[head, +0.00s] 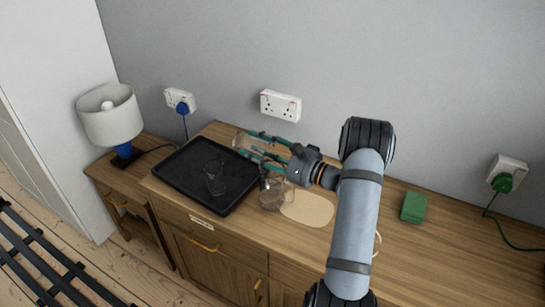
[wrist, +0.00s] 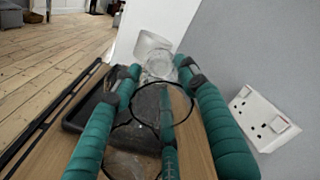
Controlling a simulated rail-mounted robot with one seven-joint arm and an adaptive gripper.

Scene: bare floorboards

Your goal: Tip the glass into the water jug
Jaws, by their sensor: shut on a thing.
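My gripper (head: 256,146), with teal fingers, is shut on a clear glass (head: 240,142) above the back right part of the black tray. The glass also shows between the fingertips in the wrist view (wrist: 184,64); its exact tilt and any contents are hard to tell. The clear water jug (head: 271,193) stands on the wooden cabinet top just right of the tray, below and in front of my fingers, which partly cover its upper part. In the wrist view, clear glassware with dark rims shows below the fingers.
The black tray (head: 190,190) bears another clear vessel (head: 215,180). A pale round-edged mat (head: 308,209) lies right of the jug, and a green block (head: 414,207) further right. A lamp (head: 110,118) stands on a side table at left. Wall sockets (head: 281,106) are behind my gripper.

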